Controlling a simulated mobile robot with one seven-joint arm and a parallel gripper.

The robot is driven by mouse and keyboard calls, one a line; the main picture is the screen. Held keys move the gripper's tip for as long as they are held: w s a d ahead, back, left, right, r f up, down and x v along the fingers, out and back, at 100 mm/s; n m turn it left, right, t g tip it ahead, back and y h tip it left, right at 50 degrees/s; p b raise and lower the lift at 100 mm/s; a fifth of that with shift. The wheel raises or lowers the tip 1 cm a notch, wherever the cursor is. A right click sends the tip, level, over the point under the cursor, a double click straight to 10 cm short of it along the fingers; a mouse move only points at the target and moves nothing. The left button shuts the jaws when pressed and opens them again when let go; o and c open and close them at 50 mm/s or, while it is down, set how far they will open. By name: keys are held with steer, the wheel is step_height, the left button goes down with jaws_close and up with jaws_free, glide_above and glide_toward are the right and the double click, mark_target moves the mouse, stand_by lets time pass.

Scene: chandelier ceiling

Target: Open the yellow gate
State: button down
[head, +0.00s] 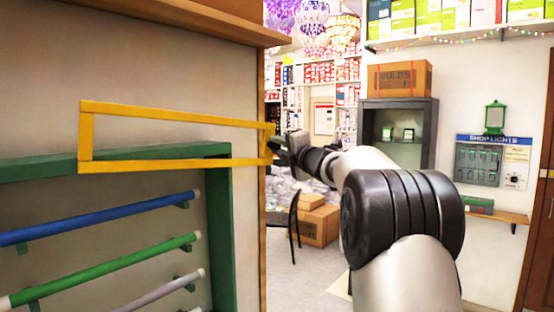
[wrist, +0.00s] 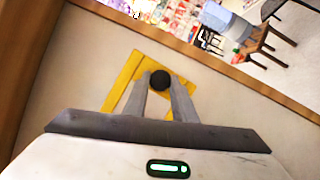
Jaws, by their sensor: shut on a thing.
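The yellow gate (head: 86,140) is a thin rectangular frame in the head view, level with the top of a green rack at left. Its long bars run right toward the wall's end. My gripper (head: 276,147) is at the gate's right end, its fingers small and dark there. In the wrist view the yellow frame (wrist: 124,82) shows behind my two grey fingers (wrist: 160,88). The fingers are closed around a round black knob (wrist: 160,79) in front of the yellow frame. How the knob joins the gate is hidden.
The green rack (head: 219,230) holds blue, green and grey tubes below the gate. A wooden shelf (head: 190,18) juts out above. Cardboard boxes (head: 318,226) and a dark chair stand on the floor beyond the wall's end. A grey cabinet (head: 425,125) stands farther back.

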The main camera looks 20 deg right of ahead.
steer(key=shift+a+r, duration=0.1)
steer(key=shift+r, duration=0.5)
steer(key=c, duration=1.5)
jaws_free()
steer(key=shift+o, duration=0.2)
steer(key=b+v, duration=0.4)
steer(key=v, duration=1.3)
steer(key=shift+f, duration=0.2)
steer(key=shift+s, duration=0.15)
